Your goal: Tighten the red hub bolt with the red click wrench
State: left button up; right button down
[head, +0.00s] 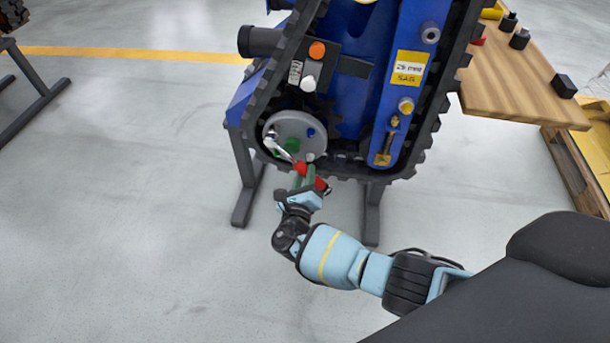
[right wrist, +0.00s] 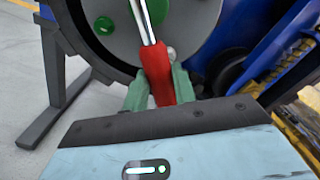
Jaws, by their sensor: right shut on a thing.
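The red click wrench has a red handle (head: 321,184) and a chrome head (head: 271,141). My right gripper (head: 304,177) has green fingers and is shut on the red handle, which also shows in the right wrist view (right wrist: 158,76). The wrench's chrome shaft (right wrist: 143,20) runs up across the grey hub (head: 290,122) at the lower left of the blue carrier. The wrench head lies over the hub's left side. I cannot see the red hub bolt; the head may cover it. Blue (head: 310,132), white (head: 310,157) and green (right wrist: 104,25) bolts show on the hub. My left gripper is not in view.
A black rubber track (head: 437,110) surrounds the blue carrier frame (head: 395,50), which stands on dark legs (head: 246,190). An orange knob (head: 317,50) sits above the hub. A wooden bench (head: 515,80) with small black parts is at right.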

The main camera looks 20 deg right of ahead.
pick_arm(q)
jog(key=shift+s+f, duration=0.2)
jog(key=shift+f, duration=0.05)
pick_arm(e)
jog(key=shift+a+f, duration=0.15)
pick_arm(q)
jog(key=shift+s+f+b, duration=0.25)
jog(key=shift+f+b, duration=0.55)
jog(key=shift+b, duration=0.05)
pick_arm(e)
jog(key=shift+w+a+f+m, duration=0.3)
jog(key=shift+a+m, duration=0.1)
jog(key=shift+m, duration=0.2)
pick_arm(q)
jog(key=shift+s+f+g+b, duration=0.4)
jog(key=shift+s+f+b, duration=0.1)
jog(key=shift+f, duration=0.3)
pick_arm(e)
jog(key=shift+w+a+f+m, duration=0.15)
jog(key=shift+w+a+m, duration=0.1)
jog(key=shift+a+m, duration=0.15)
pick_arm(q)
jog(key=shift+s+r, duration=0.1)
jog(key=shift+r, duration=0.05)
pick_arm(e)
jog(key=shift+s+d, duration=0.1)
jog(key=shift+d, duration=0.05)
